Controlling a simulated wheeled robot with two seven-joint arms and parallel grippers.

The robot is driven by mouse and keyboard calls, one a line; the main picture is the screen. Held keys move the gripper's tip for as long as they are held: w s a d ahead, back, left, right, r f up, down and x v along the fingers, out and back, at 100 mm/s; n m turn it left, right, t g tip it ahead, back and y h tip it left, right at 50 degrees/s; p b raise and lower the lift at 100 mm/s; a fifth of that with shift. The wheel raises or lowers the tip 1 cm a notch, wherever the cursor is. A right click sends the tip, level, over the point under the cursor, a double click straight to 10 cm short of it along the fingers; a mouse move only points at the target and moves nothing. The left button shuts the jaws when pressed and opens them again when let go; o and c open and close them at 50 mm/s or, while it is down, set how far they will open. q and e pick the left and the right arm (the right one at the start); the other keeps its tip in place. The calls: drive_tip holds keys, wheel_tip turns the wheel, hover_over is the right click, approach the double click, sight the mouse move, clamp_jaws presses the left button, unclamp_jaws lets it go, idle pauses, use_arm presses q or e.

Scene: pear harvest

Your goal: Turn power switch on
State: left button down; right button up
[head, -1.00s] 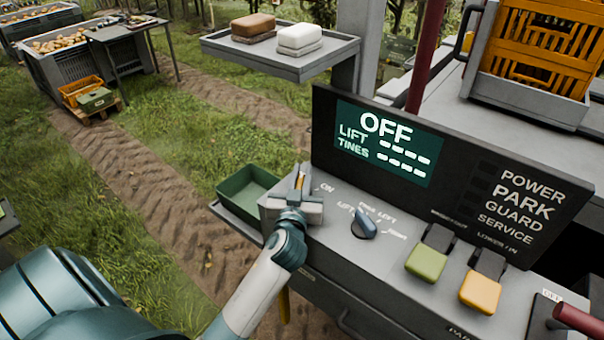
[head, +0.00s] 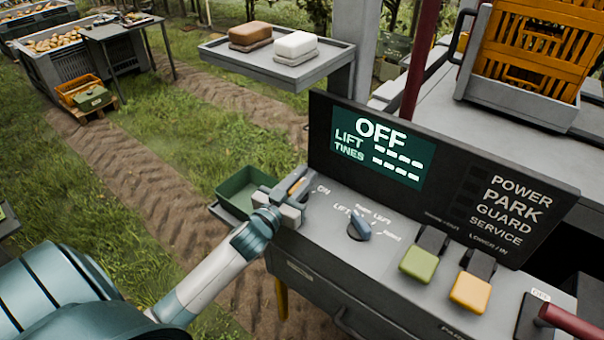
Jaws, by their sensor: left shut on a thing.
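The control panel (head: 330,255) is a grey console with a dark upright board. Its green display (head: 379,158) reads OFF, with LIFT and TINES lines showing dashes. My left gripper (head: 294,187) is at the panel's left end, beside the printed ON label (head: 323,190). It is shut on the power switch (head: 297,185), of which only a small yellowish part shows between the fingers. The fingers and wrist hide the rest, so its exact position cannot be told. My right gripper is not in view.
A blue-grey rotary knob (head: 359,229) sits right of the gripper. Farther right are a green button (head: 418,264), a yellow button (head: 470,292) and a dark red lever (head: 572,321). A green tray (head: 240,190) lies just left. A shelf (head: 275,66) with two blocks stands behind.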

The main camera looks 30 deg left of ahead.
use_arm(q)
drive_tip(key=m+h, duration=0.1)
drive_tip(key=h, duration=0.1)
drive_tip(key=shift+d+r+m+h, duration=0.1)
drive_tip(key=shift+m+h, duration=0.2)
drive_tip(key=shift+d+m+g+h, duration=0.2)
drive_tip(key=shift+m+g+h, duration=0.1)
drive_tip(key=shift+m+h, duration=0.65)
drive_tip(key=m+h, duration=0.1)
drive_tip(key=g+h+b, duration=0.1)
drive_tip(key=h, duration=0.1)
drive_tip(key=shift+s+d+m, duration=0.1)
drive_tip(key=shift+d+m, duration=0.2)
drive_tip(key=shift+m, duration=0.05)
drive_tip(key=shift+s+d+m+g+h+b, duration=0.15)
drive_tip(key=shift+m+g+h+b, duration=0.25)
drive_tip(key=shift+h, duration=0.35)
drive_tip(key=shift+d+m+g+h+b, duration=0.15)
drive_tip(key=shift+m+g+h+b, duration=0.25)
drive_tip(key=shift+h, duration=0.3)
drive_tip(key=shift+m, duration=0.3)
drive_tip(key=c, duration=1.7)
unclamp_jaws()
drive_tip(key=shift+d, duration=0.1)
drive_tip(key=shift+s, duration=0.1)
